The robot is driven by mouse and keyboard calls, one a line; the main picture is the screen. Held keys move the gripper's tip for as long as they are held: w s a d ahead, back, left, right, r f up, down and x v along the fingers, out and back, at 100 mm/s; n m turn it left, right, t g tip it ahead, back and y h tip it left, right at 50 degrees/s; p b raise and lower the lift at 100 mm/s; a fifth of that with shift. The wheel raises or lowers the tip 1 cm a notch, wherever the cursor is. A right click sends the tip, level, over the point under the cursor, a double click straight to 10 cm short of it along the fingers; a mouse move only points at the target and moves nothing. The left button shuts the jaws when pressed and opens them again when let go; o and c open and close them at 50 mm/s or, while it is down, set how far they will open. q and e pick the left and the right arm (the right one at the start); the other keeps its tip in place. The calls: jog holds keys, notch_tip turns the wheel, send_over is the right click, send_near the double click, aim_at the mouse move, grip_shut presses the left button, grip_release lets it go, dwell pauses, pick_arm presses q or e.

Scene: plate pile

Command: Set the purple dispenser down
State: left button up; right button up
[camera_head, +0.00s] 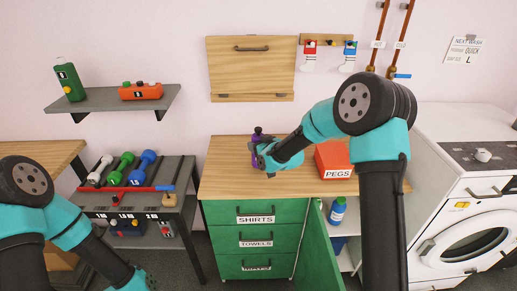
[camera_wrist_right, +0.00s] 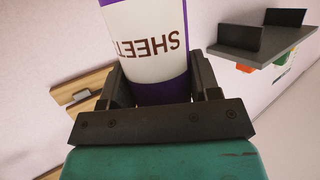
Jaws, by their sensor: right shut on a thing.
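The purple dispenser (camera_head: 257,137) is upright over the left part of the wooden counter top (camera_head: 225,180). My right gripper (camera_head: 262,155) is around it, coming from the right. In the right wrist view the dispenser (camera_wrist_right: 147,45) shows a white label reading "SHEET", upside down, with purple bands. It sits between the two dark fingers of the right gripper (camera_wrist_right: 158,82). Its lower part is partly hidden in the head view, and I cannot tell whether its base touches the counter.
An orange PEGS box (camera_head: 334,160) stands on the counter to the right, partly behind my right arm. Bare counter lies in front of the dispenser. Below are green drawers (camera_head: 256,239) and an open green door (camera_head: 318,245). A dumbbell rack (camera_head: 135,200) stands left, a washing machine (camera_head: 465,215) right.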

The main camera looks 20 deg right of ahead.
jog(key=shift+f, duration=0.85)
jog(key=shift+f, duration=0.2)
jog(key=o, duration=1.1)
jog(key=shift+o, duration=0.2)
jog(key=shift+r, duration=0.1)
jog(key=shift+s+d+r, duration=0.1)
jog(key=shift+s+r, duration=0.05)
jog(key=v, duration=1.1)
jog(key=shift+s, duration=0.3)
jog(key=shift+r, duration=0.15)
